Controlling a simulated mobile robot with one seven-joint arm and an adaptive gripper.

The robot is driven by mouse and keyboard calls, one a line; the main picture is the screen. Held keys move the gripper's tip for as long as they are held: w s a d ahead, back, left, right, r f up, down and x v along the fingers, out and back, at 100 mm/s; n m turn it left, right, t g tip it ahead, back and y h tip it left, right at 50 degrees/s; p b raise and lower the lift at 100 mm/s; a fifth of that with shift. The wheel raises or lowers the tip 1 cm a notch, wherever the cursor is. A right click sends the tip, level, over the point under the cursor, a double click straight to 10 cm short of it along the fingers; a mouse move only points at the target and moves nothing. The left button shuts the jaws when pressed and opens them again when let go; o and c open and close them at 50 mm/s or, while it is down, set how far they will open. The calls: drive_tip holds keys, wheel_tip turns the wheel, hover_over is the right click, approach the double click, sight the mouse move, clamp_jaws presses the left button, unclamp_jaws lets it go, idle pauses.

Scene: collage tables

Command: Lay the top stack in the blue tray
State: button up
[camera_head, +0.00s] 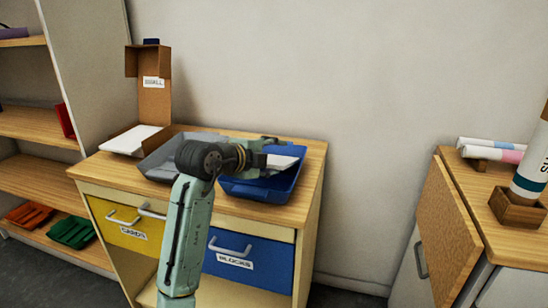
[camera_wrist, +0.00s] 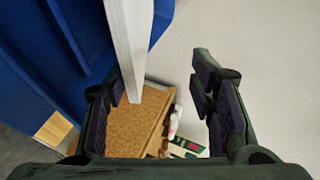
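The blue tray (camera_head: 262,190) stands at the right of the drawer cabinet's top. A white stack (camera_head: 283,162) shows at the tray, just beyond my gripper (camera_head: 264,160); I cannot tell whether it rests on the tray floor. In the wrist view the stack (camera_wrist: 130,35) appears as a narrow white edge reaching between the fingers, close to the left one and clear of the right one. The blue tray (camera_wrist: 75,55) fills the upper left there. My gripper (camera_wrist: 165,95) is open, with a wide gap between its pads. My arm hides part of the tray.
A grey tray (camera_head: 158,170) stands left of the blue one. Another white stack (camera_head: 130,141) lies by an upright cardboard box (camera_head: 154,100). A shelf (camera_head: 35,125) is at far left. A second cabinet (camera_head: 455,230) with rolls (camera_head: 490,144) is at right, across a floor gap.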

drive_tip(key=s+r, duration=0.1)
drive_tip(key=s, duration=0.1)
drive_tip(key=s+a+r, duration=0.1)
drive_tip(key=s, duration=0.1)
drive_tip(key=s+a+r, duration=0.1)
drive_tip(key=s, duration=0.2)
drive_tip(key=shift+r, duration=0.1)
wheel_tip(320, 180, up, 6)
drive_tip(key=s+p, duration=0.2)
drive_tip(key=p, duration=0.2)
drive_tip(key=shift+s+a, duration=0.3)
drive_tip(key=shift+a, duration=0.15)
drive_tip(key=shift+r, duration=0.1)
idle(1.1)
